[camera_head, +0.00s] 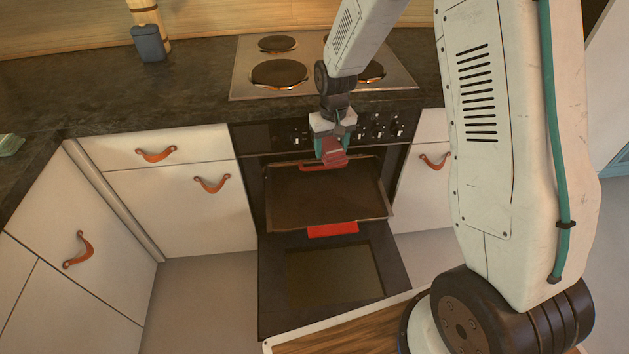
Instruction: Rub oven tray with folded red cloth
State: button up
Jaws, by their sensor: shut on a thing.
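The dark oven tray (300,207) sticks out of the open oven, over the lowered oven door (374,252). My gripper (333,150) is above the tray's back right part, pointing down. It is shut on the folded red cloth (334,158), which hangs below the fingers. I cannot tell whether the cloth touches the tray. A bright red piece (333,229) shows at the tray's front edge, and another red strip (300,166) shows at the tray's back.
The stove top (250,65) with hot plates and the dark counter (80,95) are above the oven. White cabinets (190,212) with leather pulls flank it. A grey container (149,43) stands on the counter at the back left. Floor is clear at the left of the door.

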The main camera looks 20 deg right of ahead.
notch_tip(320, 180, down, 20)
jog(key=w+a+r+n, duration=0.1)
jog(key=w+a+n, duration=0.1)
jog(key=w+n, duration=0.1)
jog(key=n, duration=0.4)
send_over(314, 210)
notch_tip(314, 210, down, 6)
jog(key=f, duration=0.1)
jog(key=shift+t, duration=0.3)
jog(key=shift+d+f, duration=0.1)
jog(key=shift+f, duration=2.45)
jog(key=shift+w+f, duration=0.1)
jog(key=shift+f, duration=0.95)
jog(key=shift+d, duration=0.1)
jog(key=shift+s+d+r, duration=0.1)
jog(key=shift+s+d, duration=0.05)
jog(key=shift+d, duration=0.65)
jog(key=shift+s+d+r, duration=0.1)
jog(key=shift+d, duration=0.7)
jog(key=shift+d+f, duration=0.1)
jog(key=shift+f, duration=0.15)
jog(key=shift+w+a+f, duration=0.1)
jog(key=shift+a+f, duration=0.1)
jog(key=shift+a, duration=1.65)
jog(key=shift+c, duration=0.3)
